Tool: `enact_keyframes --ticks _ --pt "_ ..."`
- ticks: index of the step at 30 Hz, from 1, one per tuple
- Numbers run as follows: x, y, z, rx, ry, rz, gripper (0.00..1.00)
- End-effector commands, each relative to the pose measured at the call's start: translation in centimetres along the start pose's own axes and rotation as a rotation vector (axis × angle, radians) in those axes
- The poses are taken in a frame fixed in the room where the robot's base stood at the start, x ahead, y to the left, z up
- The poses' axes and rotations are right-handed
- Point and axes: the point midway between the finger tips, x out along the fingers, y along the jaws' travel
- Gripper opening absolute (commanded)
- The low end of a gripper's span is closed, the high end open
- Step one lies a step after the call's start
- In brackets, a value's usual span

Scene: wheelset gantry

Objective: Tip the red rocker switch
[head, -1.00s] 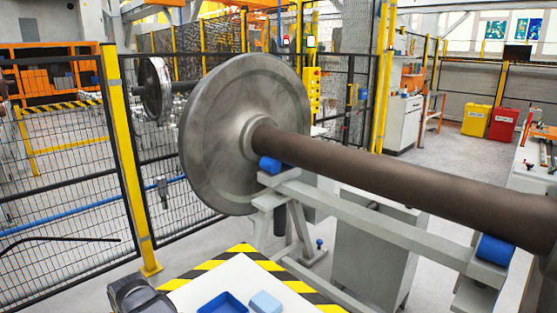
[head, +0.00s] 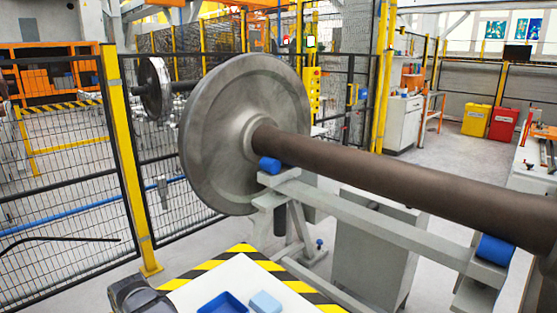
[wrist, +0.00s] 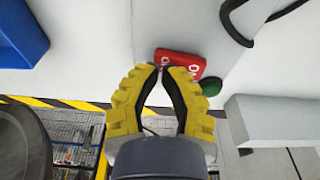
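The red rocker switch (wrist: 184,58) is in the upper middle of the wrist view, on a pale surface, with white marks on its face. My gripper (wrist: 161,69) has yellow fingers with dark inner pads. Its fingertips are drawn together, with a narrow gap lower down between the fingers and nothing visible held there. The tips overlap the near left edge of the switch in the picture; I cannot tell whether they touch it. Part of the switch is hidden behind the right finger. The switch and fingertips do not show in the head view.
A green round button (wrist: 211,86) is just right of the switch. A black curved handle (wrist: 240,22) lies beyond it. A blue tray (head: 222,303) and light blue block (head: 265,302) are on the white bench with striped edges. The wheelset (head: 245,130) rests behind it.

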Motion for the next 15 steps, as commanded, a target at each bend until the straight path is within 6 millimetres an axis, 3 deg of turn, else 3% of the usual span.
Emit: enact_keyframes --ticks 15 --pt "-4.3 0.0 -0.7 0.0 0.003 0.0 0.0"
